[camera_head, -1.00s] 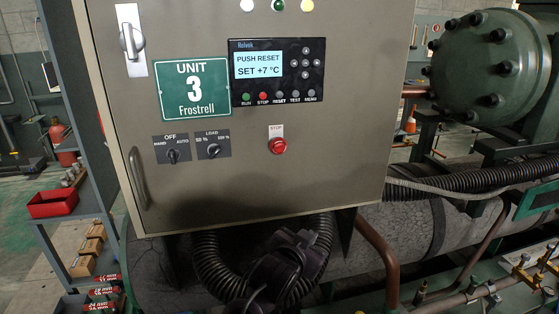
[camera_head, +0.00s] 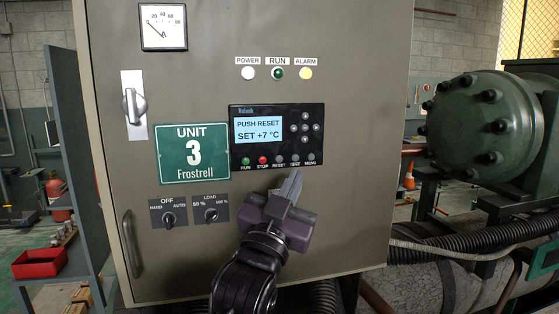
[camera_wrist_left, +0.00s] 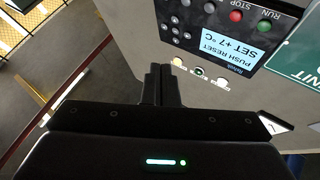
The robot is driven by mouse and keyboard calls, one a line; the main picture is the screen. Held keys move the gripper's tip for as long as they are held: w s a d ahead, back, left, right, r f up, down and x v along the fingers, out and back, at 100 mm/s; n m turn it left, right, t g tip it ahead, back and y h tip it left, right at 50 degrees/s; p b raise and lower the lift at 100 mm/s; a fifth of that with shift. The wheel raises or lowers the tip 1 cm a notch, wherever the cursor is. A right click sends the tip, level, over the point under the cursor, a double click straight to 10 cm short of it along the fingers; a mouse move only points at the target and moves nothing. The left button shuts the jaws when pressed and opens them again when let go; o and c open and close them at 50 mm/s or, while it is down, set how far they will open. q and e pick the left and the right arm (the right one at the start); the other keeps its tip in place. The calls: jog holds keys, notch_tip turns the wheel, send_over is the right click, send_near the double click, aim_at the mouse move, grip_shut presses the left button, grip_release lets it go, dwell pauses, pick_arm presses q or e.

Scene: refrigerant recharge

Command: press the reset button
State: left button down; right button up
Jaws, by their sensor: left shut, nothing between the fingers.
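The controller panel (camera_head: 277,137) is black, on the beige cabinet door. Its screen (camera_head: 259,130) reads "PUSH RESET, SET +7 °C". The small grey reset button (camera_head: 279,160) is in its bottom row, between the red stop button (camera_head: 262,161) and the test button (camera_head: 295,160). My left gripper (camera_head: 296,174) is shut and empty, its tips just below and right of the reset button; contact cannot be told. My right gripper is not in view.
Two rotary switches (camera_head: 168,219) (camera_head: 211,215) sit lower left, and a door handle (camera_head: 132,245) beyond them. Indicator lamps (camera_head: 278,73) are above the panel. A green compressor (camera_head: 483,127) stands to the right.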

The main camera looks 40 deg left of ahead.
aim_at(279, 159)
pick_arm(q)
jog(key=shift+w+a+p, duration=0.65)
jog(key=shift+w+a, duration=0.8)
jog(key=shift+a, duration=0.25)
jog(key=shift+w+a+p, duration=0.6)
jog(key=shift+w+a, duration=0.85)
jog(key=shift+a, duration=0.2)
jog(key=shift+a, duration=0.1)
jog(key=shift+w+a, duration=0.25)
